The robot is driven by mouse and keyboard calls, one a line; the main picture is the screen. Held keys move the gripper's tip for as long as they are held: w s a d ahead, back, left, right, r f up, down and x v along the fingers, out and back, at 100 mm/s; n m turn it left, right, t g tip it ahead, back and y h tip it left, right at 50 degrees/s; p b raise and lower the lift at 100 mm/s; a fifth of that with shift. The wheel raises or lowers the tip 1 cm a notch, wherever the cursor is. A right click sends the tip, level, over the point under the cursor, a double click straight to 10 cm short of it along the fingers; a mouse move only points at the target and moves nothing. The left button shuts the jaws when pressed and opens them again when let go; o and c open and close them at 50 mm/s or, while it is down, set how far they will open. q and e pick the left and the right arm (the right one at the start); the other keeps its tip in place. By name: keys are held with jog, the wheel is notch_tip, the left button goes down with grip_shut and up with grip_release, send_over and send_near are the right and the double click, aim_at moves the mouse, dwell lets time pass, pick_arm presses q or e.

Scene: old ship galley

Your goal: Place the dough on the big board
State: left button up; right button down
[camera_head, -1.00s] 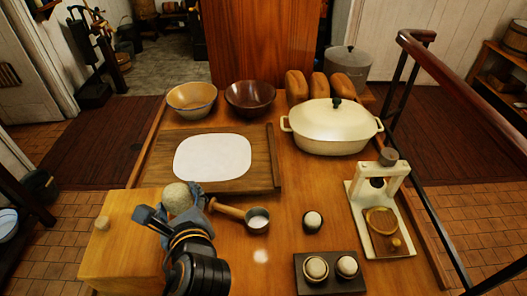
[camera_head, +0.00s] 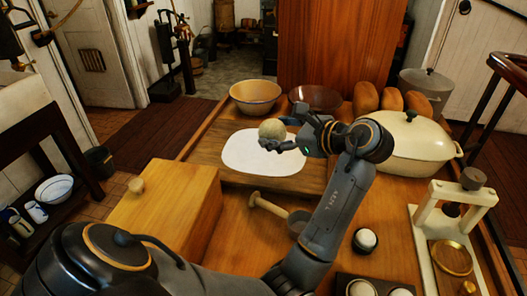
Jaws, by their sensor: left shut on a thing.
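The dough (camera_head: 272,129) is a pale beige ball. My left gripper (camera_head: 283,139) is shut on it from the right side. The arm reaches in across the table, and the dough shows in front of the white sheet on the big board. The big board (camera_head: 208,157) is a wooden board with a white rounded sheet (camera_head: 258,158) lying on it. The dough appears above the far part of the sheet; I cannot tell how high. My arm hides part of the board's right side. My right gripper is not in view.
A yellow bowl (camera_head: 255,94) and a brown bowl (camera_head: 316,98) stand behind the board. A cream pot (camera_head: 408,143) and bread loaves (camera_head: 366,97) are at right. A wooden box (camera_head: 165,215) stands front left. A wooden-handled ladle (camera_head: 268,206) lies before the board.

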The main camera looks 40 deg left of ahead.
pick_arm(q)
jog(key=w+a+f, duration=0.3)
jog(key=w+a, duration=0.2)
jog(key=a, duration=0.2)
send_over(265, 152)
jog(key=d, duration=0.1)
jog(key=f, duration=0.2)
jog(key=s+f, duration=0.1)
jog(key=f, duration=0.1)
jog(key=shift+d+f, duration=0.15)
jog(key=shift+f, duration=0.2)
jog(key=shift+w+a+f, duration=0.35)
jog(key=shift+f, duration=0.15)
jog(key=shift+w+a+f, duration=0.1)
jog(key=shift+a+f, duration=0.05)
jog(key=shift+f, duration=0.8)
jog(key=shift+w+a+f, duration=0.1)
jog(key=shift+a+f, duration=0.05)
jog(key=shift+f, duration=0.8)
jog(key=o, duration=1.3)
jog(key=shift+f, duration=0.15)
